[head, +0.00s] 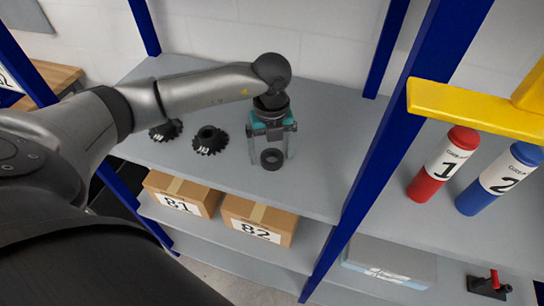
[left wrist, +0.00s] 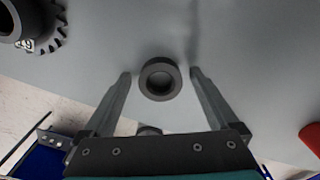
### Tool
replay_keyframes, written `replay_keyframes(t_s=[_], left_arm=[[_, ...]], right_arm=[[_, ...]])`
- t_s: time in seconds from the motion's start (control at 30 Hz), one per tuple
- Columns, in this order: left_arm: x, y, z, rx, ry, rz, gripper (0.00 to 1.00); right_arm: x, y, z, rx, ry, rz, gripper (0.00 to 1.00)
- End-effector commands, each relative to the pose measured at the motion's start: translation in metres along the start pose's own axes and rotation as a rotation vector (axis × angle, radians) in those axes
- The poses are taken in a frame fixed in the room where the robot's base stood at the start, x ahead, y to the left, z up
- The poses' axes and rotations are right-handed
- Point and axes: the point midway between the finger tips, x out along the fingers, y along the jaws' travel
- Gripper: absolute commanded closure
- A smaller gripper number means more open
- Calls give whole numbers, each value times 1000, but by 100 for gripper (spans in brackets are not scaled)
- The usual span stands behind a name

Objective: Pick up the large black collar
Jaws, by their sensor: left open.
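A black ring-shaped collar (head: 271,159) lies flat on the upper grey shelf, near its front edge. In the left wrist view the collar (left wrist: 160,92) sits between the two fingertips, with a gap on each side. My left gripper (head: 271,157) is open and points down over the collar. Its fingers also show in the left wrist view (left wrist: 160,74), and neither appears to touch the collar. Another dark round thing (left wrist: 150,130) shows partly behind the gripper body in the left wrist view. My right gripper is not in view.
Two black gears (head: 209,140) (head: 165,130) stand left of the collar on the same shelf. Boxes 81 (head: 183,190) and 82 (head: 258,219) sit on the shelf below. A blue post (head: 375,165) rises at the right, before a red cylinder (head: 444,165) and a blue cylinder (head: 495,182).

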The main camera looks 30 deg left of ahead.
Motion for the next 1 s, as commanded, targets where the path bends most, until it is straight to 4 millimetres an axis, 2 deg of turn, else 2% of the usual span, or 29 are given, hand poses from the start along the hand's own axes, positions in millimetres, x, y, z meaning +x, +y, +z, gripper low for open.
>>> replay_keyframes(t_s=[0.07, 0.17, 0.87, 1.0], left_arm=[[0, 0, 0, 0, 0, 0, 6], [0, 0, 0, 0, 0, 0, 17], [-1, 0, 0, 0, 0, -1, 95], [-1, 0, 0, 0, 0, -1, 97]], right_arm=[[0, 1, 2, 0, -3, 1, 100], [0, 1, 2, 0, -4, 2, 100], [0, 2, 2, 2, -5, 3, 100], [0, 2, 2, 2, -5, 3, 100]])
